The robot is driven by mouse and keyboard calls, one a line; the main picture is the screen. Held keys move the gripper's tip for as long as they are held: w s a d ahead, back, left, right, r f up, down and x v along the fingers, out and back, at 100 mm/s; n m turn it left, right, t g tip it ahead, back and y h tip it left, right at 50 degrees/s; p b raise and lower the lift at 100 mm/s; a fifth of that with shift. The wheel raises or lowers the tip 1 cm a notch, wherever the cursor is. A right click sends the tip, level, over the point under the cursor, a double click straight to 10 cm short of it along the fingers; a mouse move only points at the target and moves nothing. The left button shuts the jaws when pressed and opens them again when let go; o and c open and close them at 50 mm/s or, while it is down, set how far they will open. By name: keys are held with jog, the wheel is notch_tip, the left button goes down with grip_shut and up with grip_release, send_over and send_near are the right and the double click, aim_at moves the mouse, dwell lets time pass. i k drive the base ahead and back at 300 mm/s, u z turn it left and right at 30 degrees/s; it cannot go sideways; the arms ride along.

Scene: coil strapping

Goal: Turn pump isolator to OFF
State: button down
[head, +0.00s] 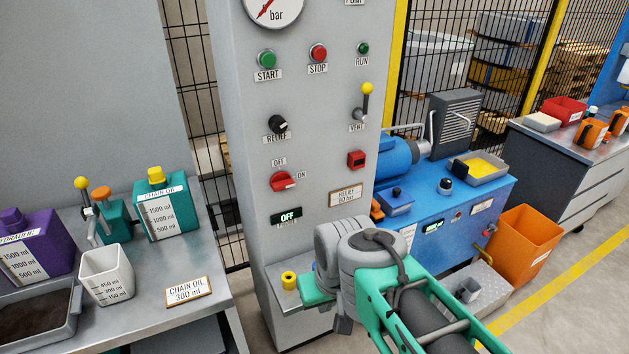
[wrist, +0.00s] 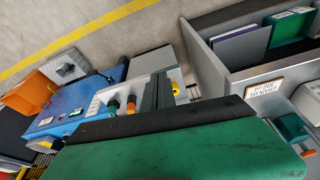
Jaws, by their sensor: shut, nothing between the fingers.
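The pump isolator (head: 285,181) is a red rotary knob on the front of the grey control cabinet (head: 235,130). OFF is marked above it and ON at its right. Its handle lies roughly level, toward the ON side. A dark display below it (head: 287,216) reads OFF in lit letters. In the head view, my green and grey arm end is in front of the cabinet's lower right, below and right of the knob and apart from it. My gripper shows in the wrist view (wrist: 160,90), with its dark fingers together and empty. The knob is not identifiable there.
Above the isolator are the RELIEF knob (head: 278,124), START button (head: 267,59) and STOP button (head: 318,53). A yellow-topped part (head: 289,280) stands on the ledge below.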

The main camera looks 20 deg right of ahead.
aim_at(282, 180)
jog(key=z, duration=0.1)
jog(key=k, duration=0.45)
jog(key=u, duration=0.8)
jog(key=i, duration=0.9)
jog(key=u, duration=0.1)
